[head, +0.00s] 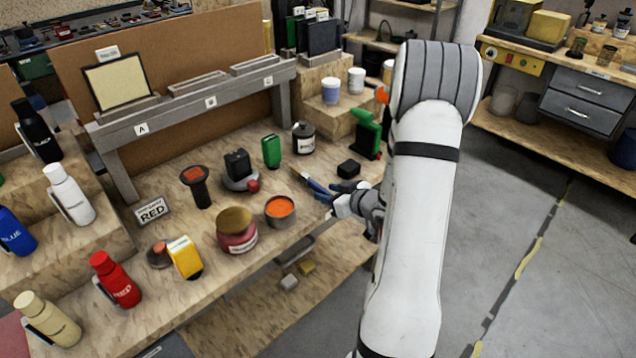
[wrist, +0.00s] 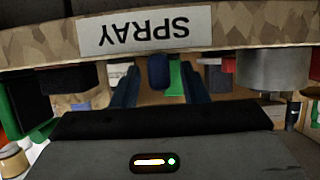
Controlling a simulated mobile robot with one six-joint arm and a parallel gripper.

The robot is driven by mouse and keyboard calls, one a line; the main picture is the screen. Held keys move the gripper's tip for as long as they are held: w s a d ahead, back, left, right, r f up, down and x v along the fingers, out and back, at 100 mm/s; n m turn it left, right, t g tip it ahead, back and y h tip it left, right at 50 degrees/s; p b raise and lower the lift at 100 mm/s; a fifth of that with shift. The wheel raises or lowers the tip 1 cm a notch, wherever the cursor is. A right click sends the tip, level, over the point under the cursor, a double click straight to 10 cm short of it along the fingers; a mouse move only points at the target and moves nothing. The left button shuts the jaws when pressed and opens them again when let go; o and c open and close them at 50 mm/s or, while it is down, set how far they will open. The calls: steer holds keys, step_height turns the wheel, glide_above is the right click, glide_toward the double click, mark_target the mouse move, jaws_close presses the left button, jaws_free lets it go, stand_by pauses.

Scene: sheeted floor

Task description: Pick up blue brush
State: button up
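The blue brush (head: 314,184) appears to lie on the wooden workbench, with a pale tip toward the back left. My gripper (head: 332,190) is low over the bench at its right end, close to the brush. In the wrist view, the two dark blue fingers of my gripper (wrist: 159,84) stand apart. A rounded dark blue thing, probably the brush (wrist: 159,70), shows between them with a gap on each side. My arm and wrist hide part of this area in the head view.
A black block (head: 349,168) and a green spray bottle (head: 367,135) stand just behind my gripper. An orange-filled tin (head: 280,210) is to its left. A white SPRAY label (wrist: 145,30) appears upside down in the wrist view. Open floor (head: 520,240) lies right of my arm.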

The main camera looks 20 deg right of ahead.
steer(key=shift+w+a+f, duration=0.2)
steer(key=shift+w+f, duration=0.1)
steer(key=shift+w, duration=0.3)
steer(key=shift+c, duration=0.4)
jaws_close()
